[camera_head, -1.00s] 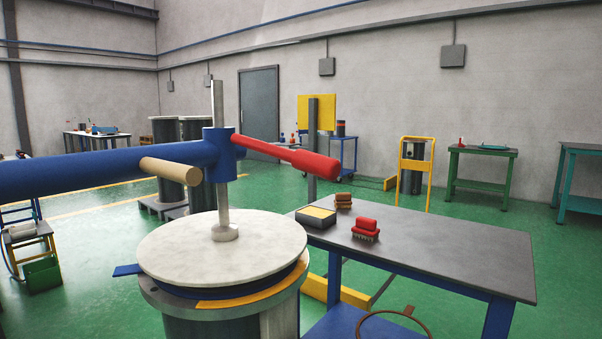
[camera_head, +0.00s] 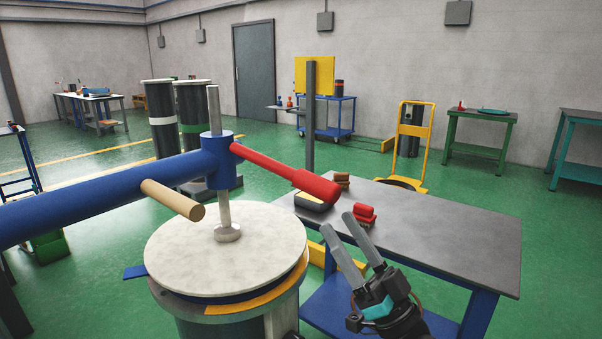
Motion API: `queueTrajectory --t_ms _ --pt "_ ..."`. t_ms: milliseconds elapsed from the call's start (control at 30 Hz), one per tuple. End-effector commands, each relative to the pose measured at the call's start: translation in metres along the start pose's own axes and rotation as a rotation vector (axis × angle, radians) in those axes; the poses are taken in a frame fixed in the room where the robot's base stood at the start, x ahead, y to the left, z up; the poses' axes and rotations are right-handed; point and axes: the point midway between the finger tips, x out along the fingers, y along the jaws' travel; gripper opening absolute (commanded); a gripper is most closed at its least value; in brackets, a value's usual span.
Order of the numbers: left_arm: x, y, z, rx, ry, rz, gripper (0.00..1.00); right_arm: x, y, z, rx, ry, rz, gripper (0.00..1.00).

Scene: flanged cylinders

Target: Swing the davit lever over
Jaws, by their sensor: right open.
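The red davit lever (camera_head: 287,174) sticks out to the right from the blue hub of the davit arm (camera_head: 120,191), its thick end tilted down. A tan peg handle (camera_head: 172,200) juts from the blue arm. A metal rod runs through the hub down to the pale round cover (camera_head: 185,258) on the flanged cylinder (camera_head: 235,326). My right gripper (camera_head: 339,223) is open and empty. It appears below and right of the lever's red end, apart from it in the picture, in front of the grey table. My left gripper is not in view.
The grey-topped table (camera_head: 450,240) stands to the right. It bears a red brush (camera_head: 364,214), a smaller brown brush (camera_head: 342,179) and a dark box (camera_head: 312,202). Open green floor lies beyond.

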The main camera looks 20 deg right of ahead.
Motion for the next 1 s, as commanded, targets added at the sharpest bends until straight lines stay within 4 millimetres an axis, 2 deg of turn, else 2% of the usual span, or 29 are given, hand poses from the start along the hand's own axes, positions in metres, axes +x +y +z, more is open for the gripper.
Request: queueTrajectory --t_ms 100,300,600,800,1000 --pt "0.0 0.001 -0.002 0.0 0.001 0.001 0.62 0.025 -0.001 -0.001 -0.001 0.006 -0.002 0.72" --pt "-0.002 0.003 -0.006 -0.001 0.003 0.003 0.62 0.061 0.0 -0.001 -0.001 0.004 -0.001 0.72" --pt "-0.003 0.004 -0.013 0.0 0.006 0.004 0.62 0.106 0.0 0.0 -0.001 0.001 0.0 0.72" --pt "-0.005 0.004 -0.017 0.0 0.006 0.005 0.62 0.121 0.0 0.001 -0.001 -0.001 0.001 0.72" --pt "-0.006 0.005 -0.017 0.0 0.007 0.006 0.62 0.124 0.0 0.001 -0.001 -0.002 0.001 0.72"
